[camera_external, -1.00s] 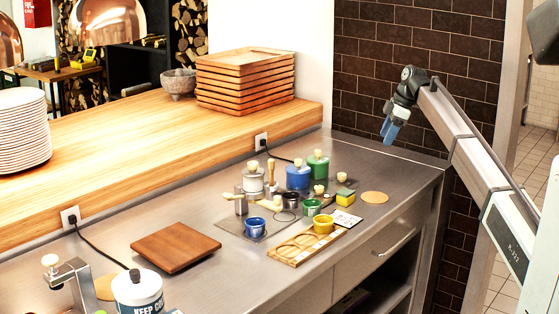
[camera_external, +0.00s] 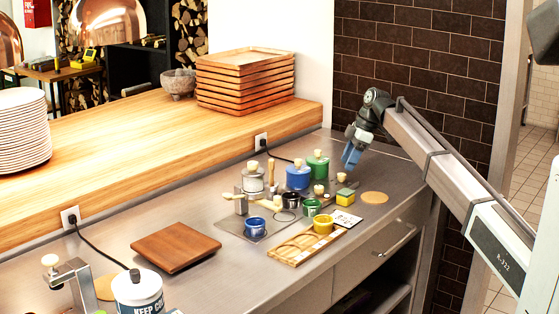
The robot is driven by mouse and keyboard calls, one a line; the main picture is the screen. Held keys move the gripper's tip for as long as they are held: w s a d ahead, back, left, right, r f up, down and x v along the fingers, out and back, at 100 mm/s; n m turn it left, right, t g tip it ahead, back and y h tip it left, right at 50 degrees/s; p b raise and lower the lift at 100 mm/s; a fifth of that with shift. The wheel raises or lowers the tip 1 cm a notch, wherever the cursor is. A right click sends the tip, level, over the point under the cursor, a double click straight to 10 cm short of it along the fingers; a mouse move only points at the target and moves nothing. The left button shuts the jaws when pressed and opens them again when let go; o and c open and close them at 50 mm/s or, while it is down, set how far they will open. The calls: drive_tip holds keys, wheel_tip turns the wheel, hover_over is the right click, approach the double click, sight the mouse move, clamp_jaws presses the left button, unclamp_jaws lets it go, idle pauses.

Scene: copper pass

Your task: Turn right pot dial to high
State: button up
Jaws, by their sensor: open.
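Two lidded pots stand at the back of the steel counter, a blue pot (camera_external: 298,177) and, to its right, a green pot (camera_external: 318,166). A grey-white lidded pot (camera_external: 253,180) stands left of them. Small knobs with pale tops (camera_external: 318,191) sit in front of the pots; I cannot tell which is the right pot's dial or how it is set. My gripper (camera_external: 347,164), with blue fingers, is open and empty. It hangs above the counter, to the right of the green pot and apart from it.
Small blue (camera_external: 255,226), green (camera_external: 312,207) and yellow (camera_external: 323,224) cups stand in front, the yellow one on a wooden tray (camera_external: 284,256). A yellow-green block (camera_external: 345,195) and a round tan disc (camera_external: 375,198) lie below my gripper. A wooden board (camera_external: 176,247) lies left.

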sight(342, 174)
drive_tip(key=shift+x, duration=2.2)
clamp_jaws()
